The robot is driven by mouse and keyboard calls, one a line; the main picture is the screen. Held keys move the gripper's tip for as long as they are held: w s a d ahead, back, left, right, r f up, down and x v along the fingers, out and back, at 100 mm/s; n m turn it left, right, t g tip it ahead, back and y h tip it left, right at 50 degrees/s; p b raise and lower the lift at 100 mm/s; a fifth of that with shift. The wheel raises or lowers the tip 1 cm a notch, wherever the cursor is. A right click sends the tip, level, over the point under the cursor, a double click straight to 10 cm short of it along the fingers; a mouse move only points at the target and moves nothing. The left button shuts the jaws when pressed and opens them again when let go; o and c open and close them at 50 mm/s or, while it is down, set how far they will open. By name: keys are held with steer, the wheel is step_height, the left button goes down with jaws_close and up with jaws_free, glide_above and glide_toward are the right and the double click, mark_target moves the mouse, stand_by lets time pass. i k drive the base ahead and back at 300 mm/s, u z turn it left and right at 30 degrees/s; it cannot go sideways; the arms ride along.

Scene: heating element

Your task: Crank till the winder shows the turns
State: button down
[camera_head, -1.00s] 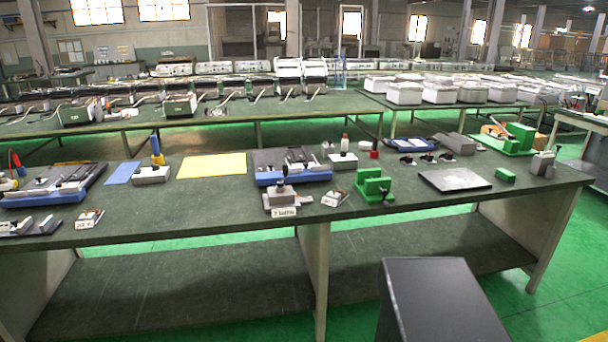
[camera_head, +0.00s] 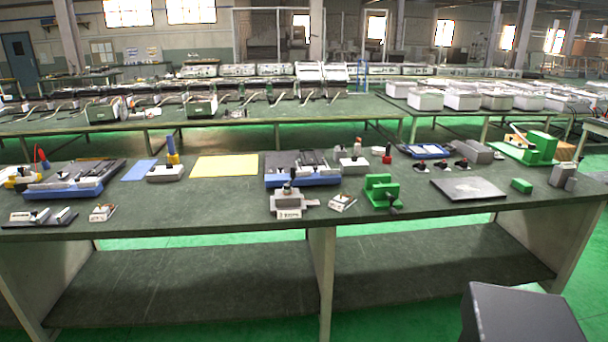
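On the near table, a small grey device (camera_head: 287,201) stands near the front edge, with a dark knob on top and a white label (camera_head: 289,214) on its front. The label's writing is too small to read. To its right is a green device (camera_head: 381,190) with upright cheeks and a dark handle-like part (camera_head: 393,206) at its front right. It looks like a winder with a crank, but I cannot tell for sure, and I can read no turn count on it. My gripper is not in view.
The near table (camera_head: 240,220) holds a blue-based tray (camera_head: 300,181), a yellow sheet (camera_head: 225,165), a dark plate (camera_head: 468,188) and a larger green machine (camera_head: 538,149). A small labelled block (camera_head: 342,203) sits between the two devices. Green floor shows below.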

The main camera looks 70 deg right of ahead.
mark_target(293, 172)
steer(key=z, duration=0.4)
steer(key=i, duration=1)
